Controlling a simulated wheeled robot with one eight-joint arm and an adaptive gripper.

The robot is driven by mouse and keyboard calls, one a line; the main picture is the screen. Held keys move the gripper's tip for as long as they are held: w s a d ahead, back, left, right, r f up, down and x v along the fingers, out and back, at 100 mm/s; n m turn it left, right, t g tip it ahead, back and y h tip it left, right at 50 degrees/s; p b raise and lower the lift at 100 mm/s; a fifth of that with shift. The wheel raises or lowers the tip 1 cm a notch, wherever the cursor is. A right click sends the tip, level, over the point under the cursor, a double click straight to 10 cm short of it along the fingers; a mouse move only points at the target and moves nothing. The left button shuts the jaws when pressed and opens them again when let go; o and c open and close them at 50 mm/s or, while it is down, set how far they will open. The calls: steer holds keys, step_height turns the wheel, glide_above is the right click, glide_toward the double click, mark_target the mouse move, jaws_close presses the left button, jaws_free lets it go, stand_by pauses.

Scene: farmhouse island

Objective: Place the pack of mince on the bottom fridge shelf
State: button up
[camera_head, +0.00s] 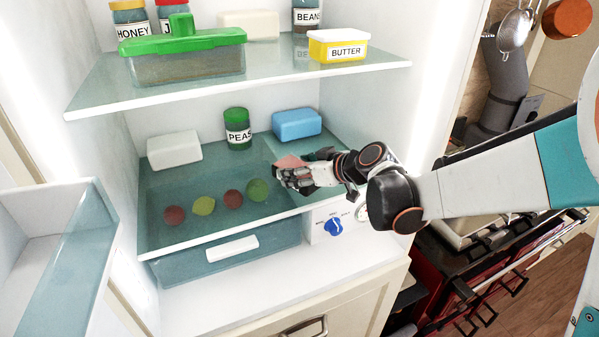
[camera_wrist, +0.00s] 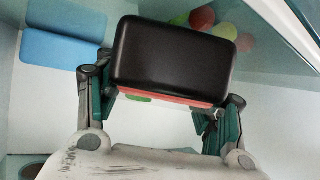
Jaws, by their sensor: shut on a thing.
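The pack of mince (camera_wrist: 172,58) shows in the wrist view as a dark tray with a red face. In the head view only a pinkish-red part of the mince (camera_head: 291,162) shows past my fingers. My gripper (camera_head: 287,175) is shut on the pack, with fingers on both sides of it in the wrist view (camera_wrist: 160,98). The gripper is inside the fridge, over the right part of the bottom glass shelf (camera_head: 200,181). I cannot tell whether the pack touches the shelf.
A white container (camera_head: 174,150), a PEAS jar (camera_head: 237,130) and a blue container (camera_head: 297,125) stand along the shelf's back. Several round fruits or vegetables (camera_head: 204,205) show through the glass in the drawer. The upper shelf (camera_head: 285,82) is above. The shelf's front left is clear.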

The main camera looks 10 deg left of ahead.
steer(key=shift+w+f, duration=0.1)
steer(key=shift+f, duration=0.65)
steer(key=o, duration=1.4)
